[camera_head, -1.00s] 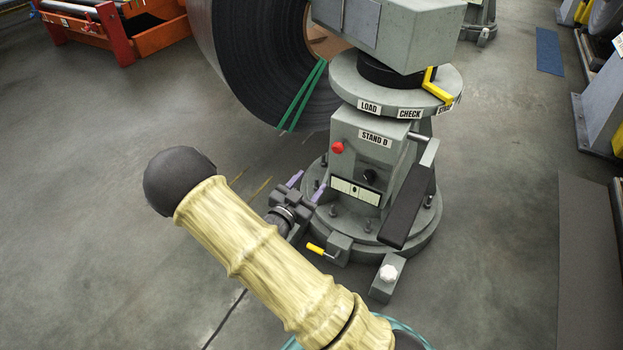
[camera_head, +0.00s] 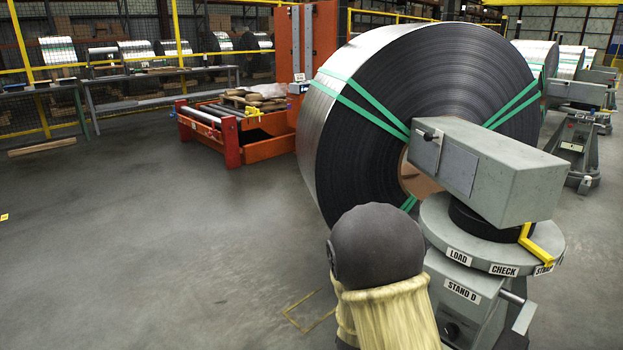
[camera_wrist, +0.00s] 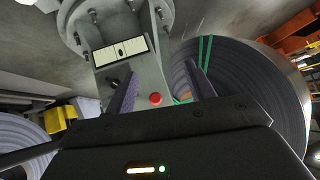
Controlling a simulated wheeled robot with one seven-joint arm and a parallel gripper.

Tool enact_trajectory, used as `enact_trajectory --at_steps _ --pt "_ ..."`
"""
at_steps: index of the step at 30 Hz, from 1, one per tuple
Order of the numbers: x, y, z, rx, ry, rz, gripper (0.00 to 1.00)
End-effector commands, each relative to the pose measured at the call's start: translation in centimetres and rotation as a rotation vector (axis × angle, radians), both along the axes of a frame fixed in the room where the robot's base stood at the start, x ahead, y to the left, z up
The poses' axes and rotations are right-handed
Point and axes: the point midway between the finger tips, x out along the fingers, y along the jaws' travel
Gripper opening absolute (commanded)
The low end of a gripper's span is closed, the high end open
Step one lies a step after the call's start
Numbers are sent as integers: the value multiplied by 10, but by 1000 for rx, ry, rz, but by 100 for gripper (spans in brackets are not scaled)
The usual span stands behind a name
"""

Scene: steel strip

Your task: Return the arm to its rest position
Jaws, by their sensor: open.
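My gripper (camera_wrist: 160,75) shows in the wrist view as two purple fingers, spread apart with nothing held between them. Beyond them is the front of the grey stand marked STAND D (camera_head: 462,291), upside down in the wrist view, with its red button (camera_wrist: 155,99) and white panel (camera_wrist: 121,51). In the head view my arm, a dark rounded joint (camera_head: 378,243) and a pale yellow sleeve (camera_head: 388,318), rises at the bottom centre in front of the stand. My gripper is hidden or outside the head view.
A large steel strip coil (camera_head: 335,130) with green straps hangs on the stand's grey head (camera_head: 500,180). An orange frame (camera_head: 265,135) stands behind left. Yellow railings (camera_head: 85,73) and further coils (camera_head: 140,50) line the back. The floor at left (camera_head: 130,230) is mostly clear.

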Motion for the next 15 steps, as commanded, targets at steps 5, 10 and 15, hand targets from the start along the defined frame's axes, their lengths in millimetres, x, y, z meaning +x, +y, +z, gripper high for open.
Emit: enact_trajectory --at_steps 5,10,15 --pt "-35 14 34 99 161 199 54" --pt "-81 18 63 116 309 394 54" --pt "-123 13 83 83 429 537 54"
